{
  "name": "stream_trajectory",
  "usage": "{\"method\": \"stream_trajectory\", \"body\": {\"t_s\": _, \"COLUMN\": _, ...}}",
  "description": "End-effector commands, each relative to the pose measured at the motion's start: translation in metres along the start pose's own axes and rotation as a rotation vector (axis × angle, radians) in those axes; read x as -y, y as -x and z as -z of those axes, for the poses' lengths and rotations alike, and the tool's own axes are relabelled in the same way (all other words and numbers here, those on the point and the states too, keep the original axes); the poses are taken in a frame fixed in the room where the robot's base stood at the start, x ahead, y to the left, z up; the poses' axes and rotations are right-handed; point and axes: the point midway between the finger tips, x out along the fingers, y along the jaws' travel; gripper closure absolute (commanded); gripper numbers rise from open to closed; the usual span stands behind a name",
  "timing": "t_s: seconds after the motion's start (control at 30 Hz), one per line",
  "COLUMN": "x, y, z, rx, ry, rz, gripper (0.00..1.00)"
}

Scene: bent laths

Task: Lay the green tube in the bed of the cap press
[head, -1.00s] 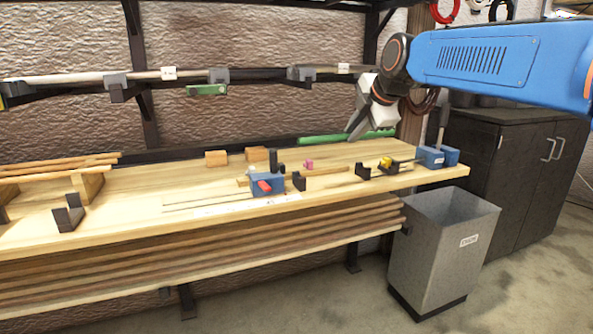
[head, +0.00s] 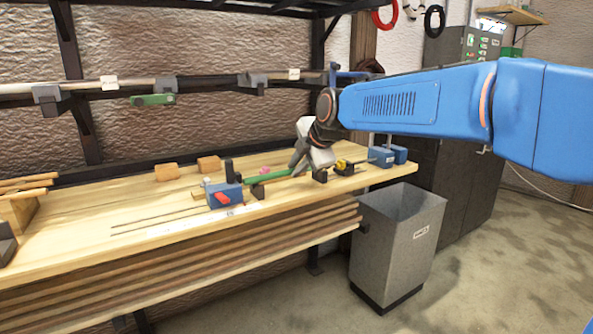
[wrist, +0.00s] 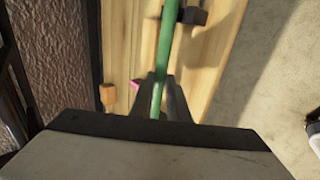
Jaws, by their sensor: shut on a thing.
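My gripper (head: 298,168) is shut on the green tube (head: 268,174), over the right half of the bench. In the wrist view, the tube (wrist: 166,50) runs between the fingers (wrist: 159,100) and up past a black cradle (wrist: 190,15). In the head view, the tube's left end is near a blue block with a red lever (head: 225,196). Black cradles (head: 258,190) stand on the bench in front of the tube and to its right. Blue blocks with a rod (head: 383,157) stand at the bench's right end. I cannot tell whether the tube touches a cradle.
The wooden bench (head: 130,205) also holds two wooden blocks (head: 166,172), a small yellow part (head: 341,163) and a pink part (wrist: 135,85). A grey bin (head: 398,245) stands at its right front. A rail with brackets (head: 160,84) runs along the wall behind.

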Motion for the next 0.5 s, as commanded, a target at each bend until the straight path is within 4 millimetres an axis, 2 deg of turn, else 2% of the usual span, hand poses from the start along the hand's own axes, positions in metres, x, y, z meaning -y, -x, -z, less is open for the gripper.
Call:
{"method": "stream_trajectory", "body": {"t_s": 0.1, "x": 0.0061, "y": -0.006, "z": -0.0001, "rx": 0.001, "ry": 0.001, "rz": -0.001, "gripper": 1.0}}
{"method": "stream_trajectory", "body": {"t_s": 0.47, "x": 0.0086, "y": -0.0084, "z": -0.0001, "rx": 0.0, "ry": 0.001, "rz": 0.0, "gripper": 1.0}}
{"method": "stream_trajectory", "body": {"t_s": 0.5, "x": 0.0093, "y": -0.009, "z": -0.0001, "rx": 0.0, "ry": 0.001, "rz": 0.0, "gripper": 0.83}}
